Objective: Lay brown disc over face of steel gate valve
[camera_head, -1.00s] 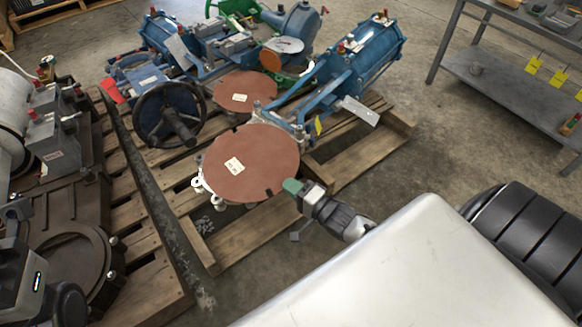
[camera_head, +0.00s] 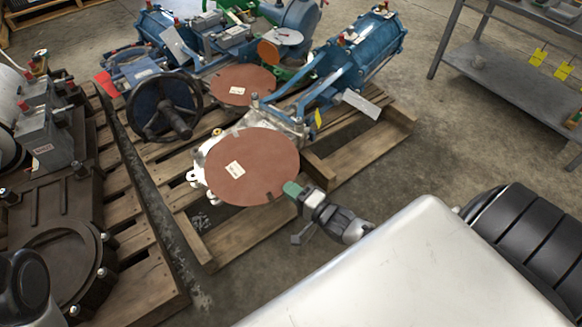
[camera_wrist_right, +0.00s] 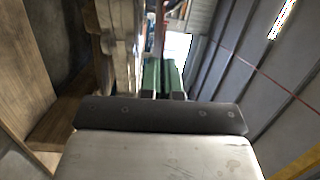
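The brown disc (camera_head: 262,165) with a pale label lies flat-looking over the round face of the steel gate valve (camera_head: 199,181). The valve's pale flange and bolt lugs show along the disc's left edge; most of its face is hidden. I cannot tell whether disc and face touch all round. My right gripper (camera_head: 292,190), with green fingertips, is at the disc's lower right edge and appears shut on it. The right wrist view shows the green fingers (camera_wrist_right: 163,80) close together with a thin gap. My left gripper is out of view; part of my left arm shows at lower left.
Another brown disc (camera_head: 243,85) lies behind, among blue valves. A black handwheel (camera_head: 165,107) stands at its left. The wooden pallet (camera_head: 237,238) carries the valves; another loaded pallet (camera_head: 150,280) is at left. A grey shelf (camera_head: 510,85) stands at right, with open floor between.

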